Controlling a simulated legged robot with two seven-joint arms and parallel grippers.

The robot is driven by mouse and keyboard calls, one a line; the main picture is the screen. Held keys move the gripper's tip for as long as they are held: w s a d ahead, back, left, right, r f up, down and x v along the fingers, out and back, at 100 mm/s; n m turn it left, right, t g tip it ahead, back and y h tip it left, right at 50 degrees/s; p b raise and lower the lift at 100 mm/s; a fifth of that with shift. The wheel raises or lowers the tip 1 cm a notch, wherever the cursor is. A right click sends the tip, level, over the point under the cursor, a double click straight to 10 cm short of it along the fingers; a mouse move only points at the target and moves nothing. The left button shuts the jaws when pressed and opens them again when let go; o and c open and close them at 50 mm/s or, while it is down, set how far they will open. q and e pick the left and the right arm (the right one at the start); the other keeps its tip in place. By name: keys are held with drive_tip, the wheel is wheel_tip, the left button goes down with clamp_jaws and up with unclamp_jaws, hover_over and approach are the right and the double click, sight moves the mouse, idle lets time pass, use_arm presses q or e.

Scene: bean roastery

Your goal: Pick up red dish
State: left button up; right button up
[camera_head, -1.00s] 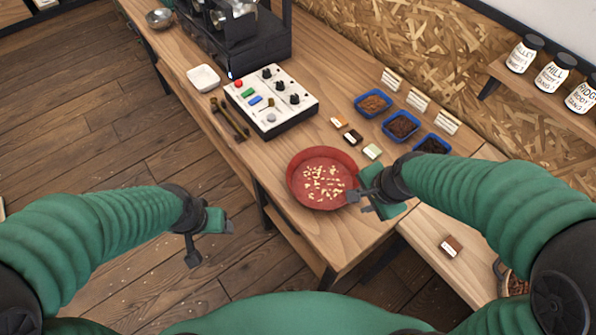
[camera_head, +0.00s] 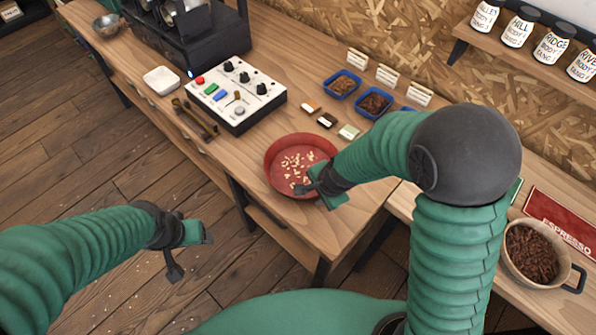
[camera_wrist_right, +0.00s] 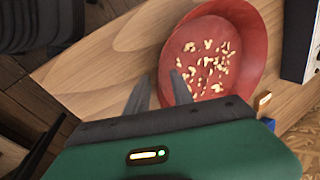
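The red dish (camera_head: 273,168) sits on the wooden table near its front edge, with pale pieces scattered over its bottom. In the right wrist view the dish (camera_wrist_right: 254,40) fills the upper right. My right gripper (camera_head: 308,191) is at the dish's near right side. In the wrist view the fingers of this gripper (camera_wrist_right: 160,75) are apart; one overlaps the dish's inside, the other shows over the table, with the rim appearing between them. Contact cannot be told. My left gripper (camera_head: 192,254) is open and empty over the floor, left of the table.
A white control box (camera_head: 236,93) and a small white dish (camera_head: 161,78) stand farther left. Blue trays (camera_head: 343,84) and small cards (camera_head: 327,121) lie behind the dish. A pot of beans (camera_head: 534,253) stands on the right-hand table. Bare table lies in front of the red dish.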

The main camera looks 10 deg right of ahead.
drive_tip(key=shift+w+d+f, duration=0.4)
drive_tip(key=shift+d+f, duration=0.35)
drive_tip(key=shift+s+d, duration=0.1)
drive_tip(key=shift+d, duration=0.25)
drive_tip(key=shift+c, duration=0.5)
drive_tip(key=shift+a, duration=0.35)
drive_tip(key=c, duration=0.5)
drive_tip(key=shift+a+r, duration=0.1)
drive_tip(key=shift+a, duration=0.3)
clamp_jaws()
drive_tip(key=shift+d, duration=0.5)
use_arm(q)
drive_tip(key=shift+w+d, duration=0.1)
drive_tip(key=shift+d, duration=0.8)
drive_tip(key=shift+a+f, duration=0.1)
drive_tip(key=shift+a, duration=0.15)
use_arm(e)
drive_tip(key=shift+a, duration=0.3)
use_arm(q)
drive_tip(key=shift+d, duration=0.1)
use_arm(e)
drive_tip(key=shift+d, duration=0.15)
